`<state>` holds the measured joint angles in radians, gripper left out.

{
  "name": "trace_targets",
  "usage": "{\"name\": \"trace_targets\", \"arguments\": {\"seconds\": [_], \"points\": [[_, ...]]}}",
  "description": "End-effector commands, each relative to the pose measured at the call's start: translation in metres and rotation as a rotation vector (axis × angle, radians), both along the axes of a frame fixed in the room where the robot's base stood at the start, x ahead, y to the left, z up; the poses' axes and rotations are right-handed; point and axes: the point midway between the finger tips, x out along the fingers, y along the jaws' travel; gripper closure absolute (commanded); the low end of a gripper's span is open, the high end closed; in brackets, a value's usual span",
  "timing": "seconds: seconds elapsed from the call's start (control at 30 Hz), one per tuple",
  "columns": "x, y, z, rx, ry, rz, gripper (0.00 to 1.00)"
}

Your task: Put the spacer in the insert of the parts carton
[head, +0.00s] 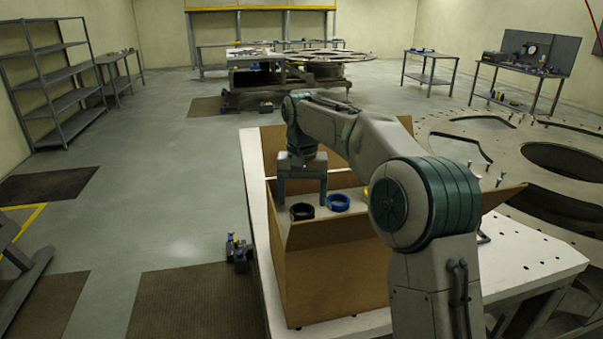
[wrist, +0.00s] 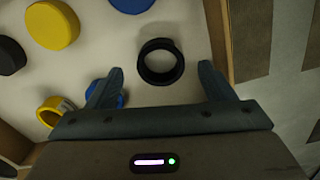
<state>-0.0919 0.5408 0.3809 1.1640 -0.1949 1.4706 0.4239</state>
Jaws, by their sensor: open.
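The parts carton (head: 335,275) is an open brown box on a white table. Its wall shows in the wrist view (wrist: 217,35). Inside is a pale insert (wrist: 100,50) bearing round parts. A black ring (wrist: 161,80), possibly the spacer, stands in the wrist view between and just beyond my fingertips; it also shows in the head view (head: 302,211). My gripper (wrist: 160,73) is open and empty, pointing down into the carton in the head view (head: 302,198). A blue ring (head: 338,202) is right beside the black one, partly hidden by my left finger in the wrist view.
A yellow ring (wrist: 48,112), a yellow disc (wrist: 54,25), a black disc (wrist: 10,56) and a blue disc (wrist: 132,4) share the insert. The carton wall is close to my right finger. A large perforated plate (head: 450,130) lies right of the carton.

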Motion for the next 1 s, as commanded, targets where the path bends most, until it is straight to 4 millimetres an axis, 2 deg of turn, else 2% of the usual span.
{"name": "trace_targets", "arguments": {"seconds": [0.2, 0.4, 0.6, 1.0], "points": [[0.001, 0.001, 0.046, 0.001, -0.004, 0.0, 0.24], [0.001, 0.001, 0.073, 0.001, -0.001, 0.002, 0.24], [0.0, 0.001, 0.085, 0.001, 0.0, 0.001, 0.24], [-0.001, 0.0, 0.086, -0.001, -0.001, 0.005, 0.24]]}}
